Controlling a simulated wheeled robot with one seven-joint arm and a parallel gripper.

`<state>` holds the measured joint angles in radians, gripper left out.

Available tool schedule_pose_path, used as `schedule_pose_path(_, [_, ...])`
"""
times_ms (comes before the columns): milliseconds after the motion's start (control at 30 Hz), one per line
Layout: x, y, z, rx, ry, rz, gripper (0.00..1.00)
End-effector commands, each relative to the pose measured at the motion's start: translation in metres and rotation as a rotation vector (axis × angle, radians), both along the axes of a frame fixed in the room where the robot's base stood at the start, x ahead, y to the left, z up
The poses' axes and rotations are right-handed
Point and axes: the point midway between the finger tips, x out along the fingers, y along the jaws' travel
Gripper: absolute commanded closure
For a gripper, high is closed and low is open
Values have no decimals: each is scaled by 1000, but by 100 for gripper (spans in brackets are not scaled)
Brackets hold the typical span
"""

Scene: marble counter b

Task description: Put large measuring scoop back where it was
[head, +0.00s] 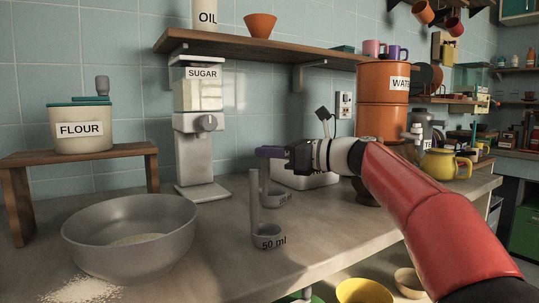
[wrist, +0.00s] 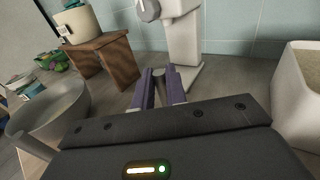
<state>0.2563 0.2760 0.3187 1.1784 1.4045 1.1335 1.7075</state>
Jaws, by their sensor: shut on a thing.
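Two grey measuring scoops with upright handles are at the middle of the counter in the head view. The front scoop (head: 268,238) is marked 50 ml. The large measuring scoop (head: 275,199) is just behind it, its label too small to read. My gripper (head: 268,152), with purple fingers, is shut on the top of the rear scoop's handle. In the wrist view my gripper (wrist: 162,76) has the grey handle (wrist: 161,90) between its fingers; the cup is hidden there. I cannot tell whether the held scoop touches the counter.
A grey bowl (head: 130,245) with powder stands at the left front, with spilled powder (head: 85,290) beside it. The sugar dispenser (head: 197,140) stands behind left, the flour canister (head: 82,128) on a wooden stand (head: 75,158). A white container (head: 300,178) is behind my gripper.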

Motion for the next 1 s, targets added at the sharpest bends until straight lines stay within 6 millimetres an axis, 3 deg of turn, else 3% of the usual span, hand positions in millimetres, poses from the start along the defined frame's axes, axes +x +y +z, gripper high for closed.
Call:
schedule_pose_path(67, [0,0,-3,0,1,0,100])
schedule_pose_path(100, [0,0,-2,0,0,0,81])
schedule_pose_path(233, [0,0,-2,0,0,0,65])
schedule_pose_path(567, [0,0,2,0,0,0,65])
schedule_pose_path(767, [-11,-27,0,0,-1,-5,65])
schedule_pose_path(1000, [-31,-75,2,0,0,-4,65])
